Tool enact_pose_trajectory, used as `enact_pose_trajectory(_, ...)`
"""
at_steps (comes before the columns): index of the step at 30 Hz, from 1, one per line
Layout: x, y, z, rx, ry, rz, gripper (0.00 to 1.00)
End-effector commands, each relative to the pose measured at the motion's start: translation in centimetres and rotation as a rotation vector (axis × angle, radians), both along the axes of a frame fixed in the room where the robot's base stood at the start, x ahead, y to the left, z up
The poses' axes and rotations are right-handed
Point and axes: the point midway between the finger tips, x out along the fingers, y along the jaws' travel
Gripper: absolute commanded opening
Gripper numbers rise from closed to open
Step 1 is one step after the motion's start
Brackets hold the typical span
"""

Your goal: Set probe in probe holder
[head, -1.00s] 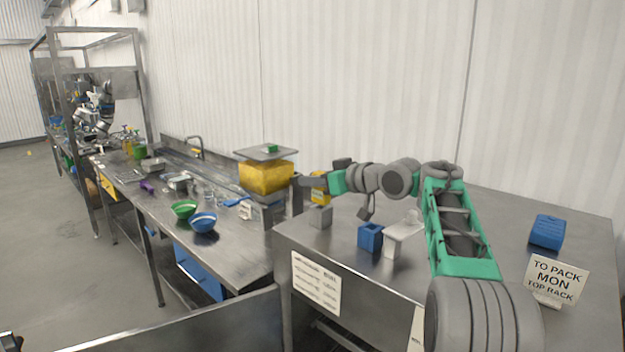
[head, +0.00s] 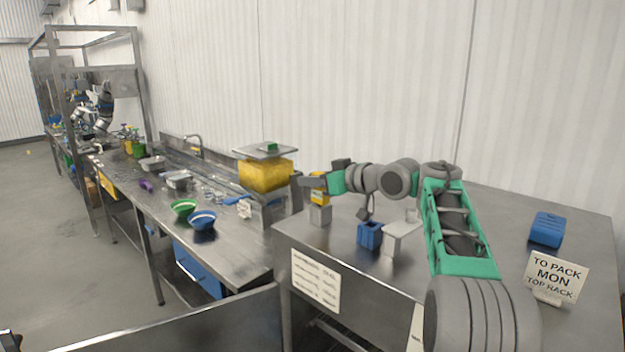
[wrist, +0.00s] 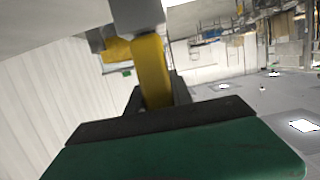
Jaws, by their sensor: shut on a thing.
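The yellow probe (head: 319,196) is upright at the left end of the near steel table. My gripper (head: 314,182) is shut on its upper part. A small grey block, which looks like the probe holder (head: 320,215), stands directly below it. The probe's lower end meets the top of the block; I cannot tell how deep it sits. In the wrist view the yellow probe (wrist: 152,72) runs from my gripper (wrist: 158,105) up to a grey block (wrist: 137,16) at the top edge. My gripper's jaws partly hide the probe.
A blue holder (head: 369,235) and a white stand (head: 401,236) are right of the grey block. A blue box (head: 546,230) and a sign (head: 556,278) are at the right. A yellow container (head: 266,175) and bowls (head: 203,220) are on the left counter.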

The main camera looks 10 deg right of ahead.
Motion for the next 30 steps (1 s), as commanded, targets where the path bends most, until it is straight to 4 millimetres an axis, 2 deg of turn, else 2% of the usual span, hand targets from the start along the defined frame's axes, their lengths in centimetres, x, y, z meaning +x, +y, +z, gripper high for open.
enact_pose_trajectory(26,0.00,-0.01,-0.61,0.000,0.001,0.000,0.00)
enact_pose_trajectory(27,0.01,-0.01,-0.63,0.000,0.001,0.000,0.28)
enact_pose_trajectory(30,0.01,-0.01,-0.63,0.000,0.001,0.000,0.36)
